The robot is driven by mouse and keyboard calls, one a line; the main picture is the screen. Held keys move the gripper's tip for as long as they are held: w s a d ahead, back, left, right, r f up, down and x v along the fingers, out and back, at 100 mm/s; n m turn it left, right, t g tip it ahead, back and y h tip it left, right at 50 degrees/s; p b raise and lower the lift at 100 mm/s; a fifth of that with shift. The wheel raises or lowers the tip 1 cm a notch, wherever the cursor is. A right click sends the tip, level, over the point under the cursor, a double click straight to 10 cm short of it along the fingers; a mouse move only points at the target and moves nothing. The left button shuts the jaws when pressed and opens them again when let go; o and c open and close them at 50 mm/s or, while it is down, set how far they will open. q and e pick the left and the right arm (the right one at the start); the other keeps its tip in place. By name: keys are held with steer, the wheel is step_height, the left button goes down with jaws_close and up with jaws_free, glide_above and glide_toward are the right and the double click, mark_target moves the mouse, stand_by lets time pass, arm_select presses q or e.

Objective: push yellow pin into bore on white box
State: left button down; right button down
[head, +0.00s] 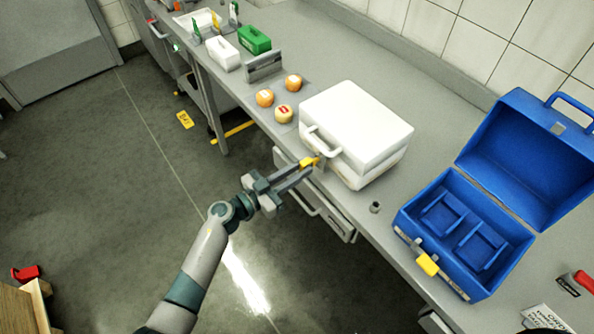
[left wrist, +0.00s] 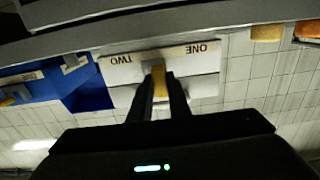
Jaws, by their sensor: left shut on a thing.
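The white box (head: 357,122) stands shut on the bench with its handle towards the front edge. My left gripper (head: 308,169) is shut on the yellow pin (head: 311,162), at the box's front face near the handle. In the left wrist view the pin (left wrist: 160,82) points at the white box's face (left wrist: 124,74), between the labels "TWO" (left wrist: 108,60) and "ONE" (left wrist: 201,49), which appear upside down. The bore is hidden behind the pin and fingers. I cannot tell whether the pin's tip is inside it. My right gripper is not in view.
An open blue case (head: 408,222) with a yellow part (head: 428,264) at its front stands to the right. A small grey cylinder (head: 375,207) sits between.

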arm_select(q)
steer(key=shift+x, duration=0.8)
steer(key=c, duration=1.6)
jaws_free()
steer(key=shift+a, duration=0.15)
steer(key=shift+b+v, duration=1.85)
steer(key=shift+v, duration=6.75)
